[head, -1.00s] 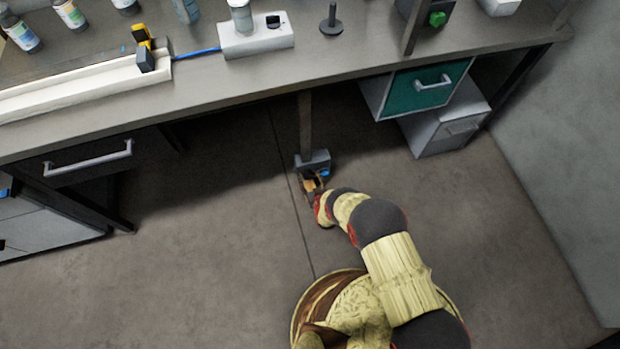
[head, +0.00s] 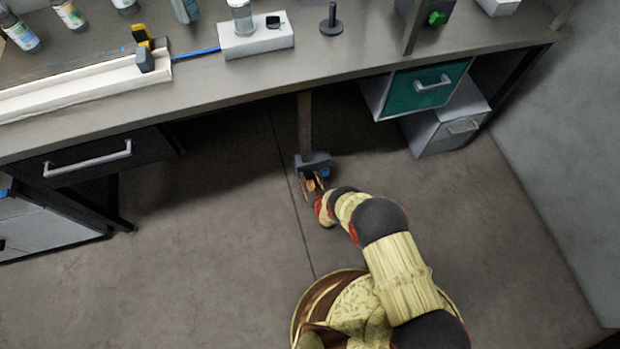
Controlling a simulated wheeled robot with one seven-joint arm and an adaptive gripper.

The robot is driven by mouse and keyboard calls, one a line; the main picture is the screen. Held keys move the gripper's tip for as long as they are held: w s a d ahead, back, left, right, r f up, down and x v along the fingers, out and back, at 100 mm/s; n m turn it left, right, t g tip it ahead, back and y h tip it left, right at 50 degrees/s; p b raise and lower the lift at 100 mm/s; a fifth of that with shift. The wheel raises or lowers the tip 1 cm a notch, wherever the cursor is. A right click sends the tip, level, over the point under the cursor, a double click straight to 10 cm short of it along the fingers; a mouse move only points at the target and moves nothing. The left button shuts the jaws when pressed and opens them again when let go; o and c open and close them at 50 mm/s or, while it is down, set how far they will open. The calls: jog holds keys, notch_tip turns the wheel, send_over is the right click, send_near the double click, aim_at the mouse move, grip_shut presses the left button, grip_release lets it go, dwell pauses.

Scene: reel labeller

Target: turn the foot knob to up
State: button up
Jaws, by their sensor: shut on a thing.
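A small dark grey box (head: 316,160) sits low under the bench, at the foot of a brown post (head: 305,115). My gripper (head: 312,182) reaches to the front of this box. It is shut on the foot knob, which is mostly hidden between the fingers. A small blue part (head: 325,172) shows at the right of the fingers. I cannot read which way the knob points.
The bench top (head: 350,55) overhangs the box. A green drawer (head: 428,86) and a grey cabinet (head: 445,127) stand at the right, and a dark drawer (head: 85,165) at the left. The floor (head: 200,240) around my arm is clear.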

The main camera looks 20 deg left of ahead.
jog(key=m+y, duration=0.2)
jog(key=m, duration=0.1)
jog(key=m+g+y, duration=0.1)
jog(key=shift+w+d+f, duration=0.15)
jog(key=shift+d, duration=0.2)
jog(key=m+y, duration=0.1)
jog(key=m, duration=0.1)
jog(key=m+y, duration=0.1)
jog(key=m, duration=0.1)
jog(key=shift+w+f+m, duration=0.1)
jog(key=shift+f+m, duration=0.1)
jog(key=shift+m, duration=0.1)
dwell(0.5)
jog(key=o, duration=1.2)
jog(key=shift+c, duration=0.2)
jog(key=v, duration=1.2)
jog(key=shift+w+d, duration=0.15)
jog(key=shift+w, duration=0.05)
jog(key=shift+f, duration=0.1)
